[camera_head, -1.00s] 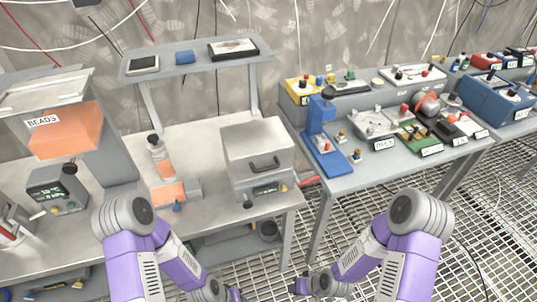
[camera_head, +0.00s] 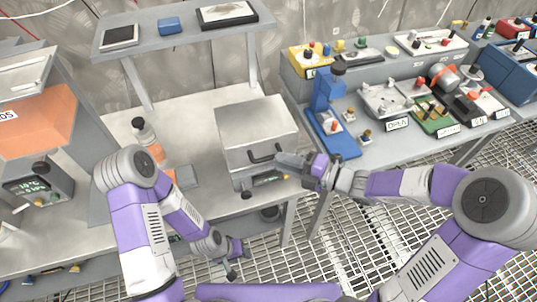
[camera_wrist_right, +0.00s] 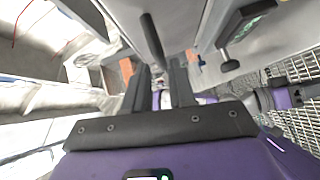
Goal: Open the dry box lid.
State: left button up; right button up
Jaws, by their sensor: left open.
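The dry box (camera_head: 258,122) is a grey metal box on the left bench, its lid shut, with a dark bar handle (camera_head: 262,155) on its front. In the right wrist view the handle (camera_wrist_right: 151,38) is a dark bar just beyond the fingertips. My right gripper (camera_head: 283,158) is at the right end of the handle. In the wrist view its two fingers (camera_wrist_right: 160,80) are apart with nothing held between them. I cannot tell whether they touch the handle. My left gripper (camera_head: 234,262) is open and empty, low in front of the bench.
A display unit (camera_head: 268,178) sits below the handle. A white bottle (camera_head: 146,135) stands left of the box. A shelf (camera_head: 180,38) is above and behind it. A blue press (camera_head: 328,118) and a crowded bench are at the right. Grating floor (camera_head: 375,265) lies in front.

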aim_at(269, 158)
jog(key=b+x, duration=0.1)
jog(key=x, duration=0.4)
grip_shut()
